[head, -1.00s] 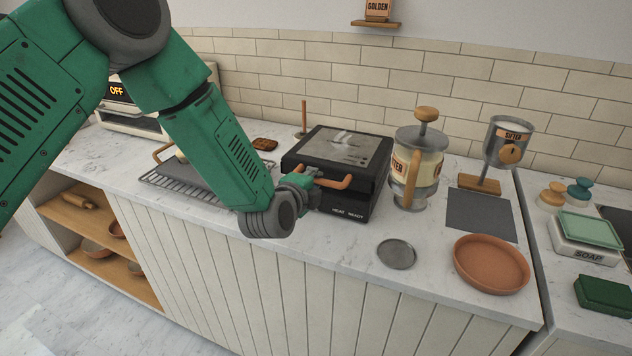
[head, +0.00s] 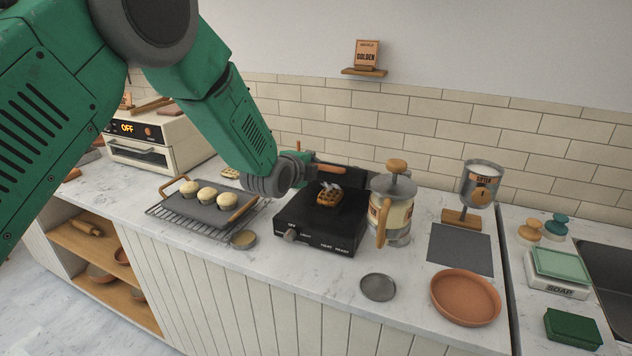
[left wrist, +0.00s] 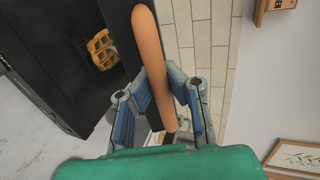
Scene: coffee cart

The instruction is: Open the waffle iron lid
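The black waffle iron (head: 318,235) stands on the counter with its lid (head: 352,177) raised roughly upright at the back. A brown waffle (head: 328,198) lies on the exposed lower part and also shows in the left wrist view (left wrist: 102,48). The lid's orange-brown handle (head: 331,170) is up at the lid's free edge. My left gripper (head: 305,168) is at the handle's left part. In the left wrist view, the fingers of my left gripper (left wrist: 160,78) lie on both sides of the handle (left wrist: 150,48) and appear closed on it. My right gripper is not visible.
An oven (head: 155,140) stands at the back left.

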